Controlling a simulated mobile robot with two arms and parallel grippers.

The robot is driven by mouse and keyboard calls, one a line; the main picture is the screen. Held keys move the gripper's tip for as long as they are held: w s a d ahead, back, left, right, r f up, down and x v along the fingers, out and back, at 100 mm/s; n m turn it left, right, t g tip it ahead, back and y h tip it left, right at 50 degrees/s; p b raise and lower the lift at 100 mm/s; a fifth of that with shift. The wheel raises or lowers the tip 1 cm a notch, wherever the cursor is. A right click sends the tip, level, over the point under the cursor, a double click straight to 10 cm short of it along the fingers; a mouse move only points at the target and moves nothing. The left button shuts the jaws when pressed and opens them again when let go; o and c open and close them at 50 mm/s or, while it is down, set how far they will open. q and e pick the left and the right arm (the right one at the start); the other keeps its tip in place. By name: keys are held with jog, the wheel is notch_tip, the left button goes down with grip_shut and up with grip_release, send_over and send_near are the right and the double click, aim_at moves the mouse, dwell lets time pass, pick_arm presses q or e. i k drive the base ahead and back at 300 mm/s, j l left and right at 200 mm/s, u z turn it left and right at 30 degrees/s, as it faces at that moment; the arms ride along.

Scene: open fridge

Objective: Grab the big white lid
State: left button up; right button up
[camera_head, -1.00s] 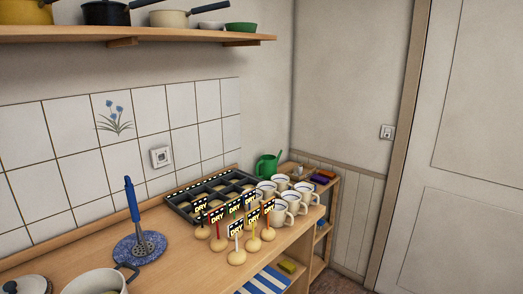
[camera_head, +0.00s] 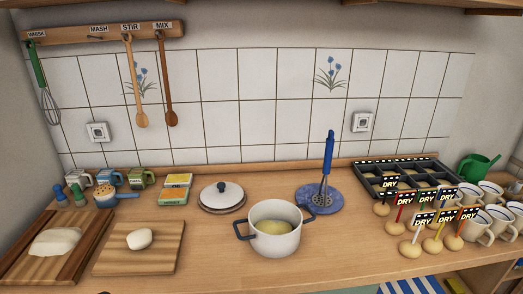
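The white lid (camera_head: 208,198) has a dark rim and a black knob on top. It lies flat on the wooden counter (camera_head: 235,262), left of and behind the white pot (camera_head: 275,241). The pot is open, has two dark side handles and holds something pale yellow. The lid and the pot are apart. Neither of my grippers shows in the head view.
A blue masher stands on a blue round mat (camera_head: 318,205) right of the lid. Cutting boards (camera_head: 155,262) with dough are at the front left. Mugs (camera_head: 478,229) and "DRY" signs crowd the right.

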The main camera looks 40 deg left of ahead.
aim_at(220, 195)
jog(key=u, duration=0.4)
jog(key=k+u, duration=0.1)
jog(key=u, duration=0.7)
jog(key=k+j+u, duration=0.1)
jog(key=u, duration=0.3)
